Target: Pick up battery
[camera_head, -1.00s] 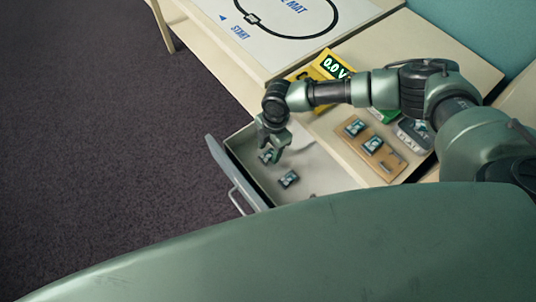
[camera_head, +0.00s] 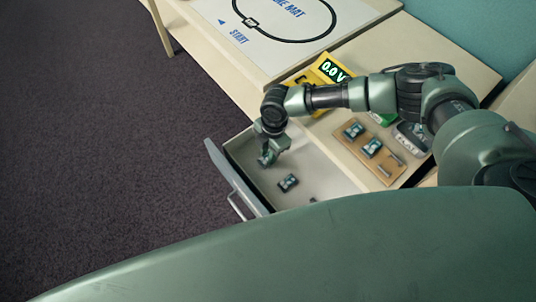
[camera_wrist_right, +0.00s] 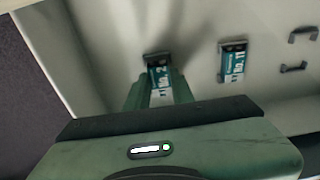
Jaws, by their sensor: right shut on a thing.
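My right gripper (camera_head: 267,160) reaches down into the open drawer (camera_head: 230,170) and is shut on a battery. The held battery (camera_wrist_right: 160,78), dark with a teal-and-white label reading "No. 2", shows between the fingers in the right wrist view; the gripper mostly hides it in the head view. It is at or near the drawer floor; I cannot tell if it is lifted. A second battery (camera_head: 288,183) lies apart from the gripper; its label reads "No. 11" in the wrist view (camera_wrist_right: 233,62). My left gripper is not in view.
A wooden board (camera_head: 382,168) with two similar batteries lies on the desk, beside a grey tray marked "FLAT" (camera_head: 412,136) and a yellow meter reading 0.0 V (camera_head: 328,68). Small metal clips (camera_wrist_right: 302,35) lie at the drawer's right. A track mat (camera_head: 262,50) lies further back.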

